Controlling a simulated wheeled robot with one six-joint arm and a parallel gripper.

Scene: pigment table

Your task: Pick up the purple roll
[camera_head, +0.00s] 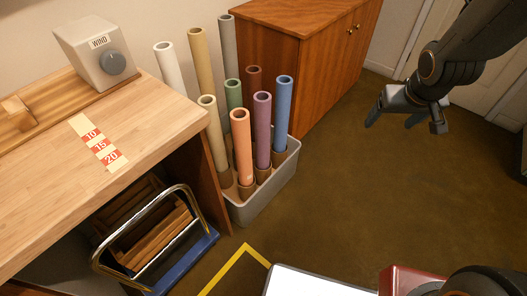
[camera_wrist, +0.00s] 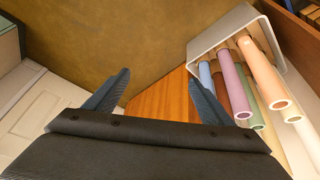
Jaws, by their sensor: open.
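The purple roll (camera_head: 262,130) stands upright in a grey bin (camera_head: 268,200) among several other coloured rolls. In the head view it is between the orange roll (camera_head: 242,150) and the blue roll (camera_head: 283,110). In the wrist view the purple roll (camera_wrist: 236,88) shows to the right of my gripper, with its open end toward the camera. My gripper (camera_head: 395,118) is open and empty, above the floor to the right of the bin and apart from it. Its two fingers (camera_wrist: 155,95) are spread in the wrist view. The lower end of the purple roll is hidden in the bin.
A wooden cabinet (camera_head: 300,60) stands behind the bin. A wooden table (camera_head: 150,140) is to the left, with a grey box with a dial (camera_head: 95,50) on it. A metal-framed rack (camera_head: 160,240) is under the table. The brown floor right of the bin is clear.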

